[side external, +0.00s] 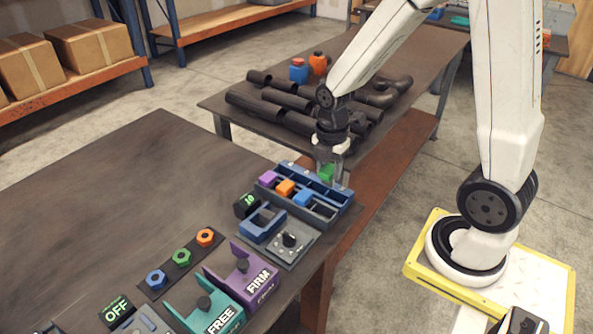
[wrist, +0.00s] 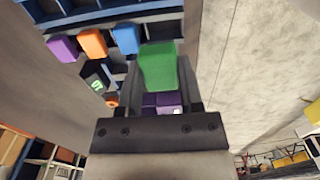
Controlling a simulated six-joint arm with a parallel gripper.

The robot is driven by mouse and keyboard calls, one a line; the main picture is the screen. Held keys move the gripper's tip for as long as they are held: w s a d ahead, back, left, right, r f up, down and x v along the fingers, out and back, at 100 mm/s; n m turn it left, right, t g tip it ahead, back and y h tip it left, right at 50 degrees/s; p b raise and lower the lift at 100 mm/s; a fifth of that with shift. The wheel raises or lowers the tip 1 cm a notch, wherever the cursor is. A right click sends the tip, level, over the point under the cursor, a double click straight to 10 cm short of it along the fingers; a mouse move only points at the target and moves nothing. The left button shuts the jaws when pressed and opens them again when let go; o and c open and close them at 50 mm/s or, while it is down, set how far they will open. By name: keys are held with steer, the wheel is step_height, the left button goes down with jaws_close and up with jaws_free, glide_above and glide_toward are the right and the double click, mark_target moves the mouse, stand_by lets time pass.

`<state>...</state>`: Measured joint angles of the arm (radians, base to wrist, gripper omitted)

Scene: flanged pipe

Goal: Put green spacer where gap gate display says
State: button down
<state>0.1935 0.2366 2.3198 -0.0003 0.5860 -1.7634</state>
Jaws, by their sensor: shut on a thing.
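My gripper (side external: 329,166) is shut on the green spacer (side external: 326,173), a small green block, above the right part of the blue tray. In the wrist view the green spacer (wrist: 158,66) sits between the jaws. A purple block (side external: 268,178), an orange block (side external: 286,187) and a blue block (side external: 303,198) sit in the tray (side external: 318,208). The gap gate display may be the small black box (side external: 246,205), which shows green digits that look like 10. It stands left of a blue bracket (side external: 262,225) on a grey plate with a dark knob (side external: 291,240).
A purple FIRM holder (side external: 257,284) and a teal FREE holder (side external: 216,316) stand near the table's front edge. Blue, green and orange nuts (side external: 181,256) lie on a dark strip. A black OFF display (side external: 116,311) is at the front left. Dark pipes (side external: 284,99) cover the back table.

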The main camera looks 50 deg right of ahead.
steer(key=d+f, duration=0.3)
steer(key=d, duration=0.1)
steer(key=shift+s+f, duration=0.2)
steer(key=shift+s, duration=0.05)
steer(key=shift+f, duration=0.15)
stand_by(0.9)
steer(key=shift+f, duration=1.05)
steer(key=shift+f, duration=0.2)
steer(key=shift+f, duration=0.8)
steer(key=shift+f, duration=0.6)
stand_by(0.7)
jaws_free()
stand_by(0.5)
